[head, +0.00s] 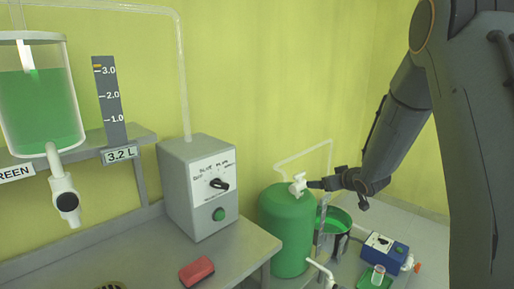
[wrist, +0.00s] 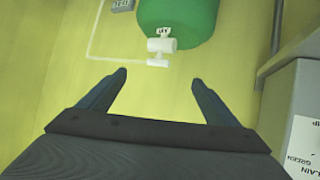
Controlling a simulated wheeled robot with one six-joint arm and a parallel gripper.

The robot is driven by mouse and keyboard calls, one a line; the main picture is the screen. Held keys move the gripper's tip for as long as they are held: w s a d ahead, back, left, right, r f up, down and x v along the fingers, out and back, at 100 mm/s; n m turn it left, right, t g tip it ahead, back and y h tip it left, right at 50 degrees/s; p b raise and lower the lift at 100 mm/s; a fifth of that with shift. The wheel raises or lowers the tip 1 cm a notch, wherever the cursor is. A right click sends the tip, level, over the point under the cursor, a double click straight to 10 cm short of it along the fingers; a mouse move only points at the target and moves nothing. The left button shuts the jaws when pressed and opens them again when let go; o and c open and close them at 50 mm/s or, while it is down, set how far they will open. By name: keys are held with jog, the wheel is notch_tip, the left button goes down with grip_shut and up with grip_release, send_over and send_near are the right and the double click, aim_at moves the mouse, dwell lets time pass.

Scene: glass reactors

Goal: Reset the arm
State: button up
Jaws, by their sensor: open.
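My gripper (wrist: 158,82) is open and empty in the wrist view, with its two fingers apart and nothing between them. In the head view my gripper (head: 312,184) is at the end of my arm, which comes in from the right. It is close to the white valve (head: 298,184) on top of the green tank (head: 287,230). The white valve (wrist: 160,52) and green tank (wrist: 178,20) also show in the wrist view, beyond the fingertips. Whether a finger touches the valve cannot be told from the head view.
A grey control box (head: 197,185) with a dial and green button stands on the bench (head: 240,255), with a red object (head: 197,270) in front. A glass reactor (head: 38,110) with green liquid hangs at left.

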jog(key=s+a+f+m+g+h+b, duration=0.1)
jog(key=s+g, duration=0.5)
jog(key=s, duration=1.4)
jog(key=s+a+f+m+g+h+b, duration=0.1)
jog(key=s+a+f+m+g+b, duration=0.2)
jog(key=s, duration=1.8)
notch_tip(320, 180, down, 3)
jog(key=a+g+b, duration=0.1)
jog(key=a+g, duration=0.1)
jog(key=shift+g+h, duration=0.4)
jog(key=shift+d+f, duration=0.1)
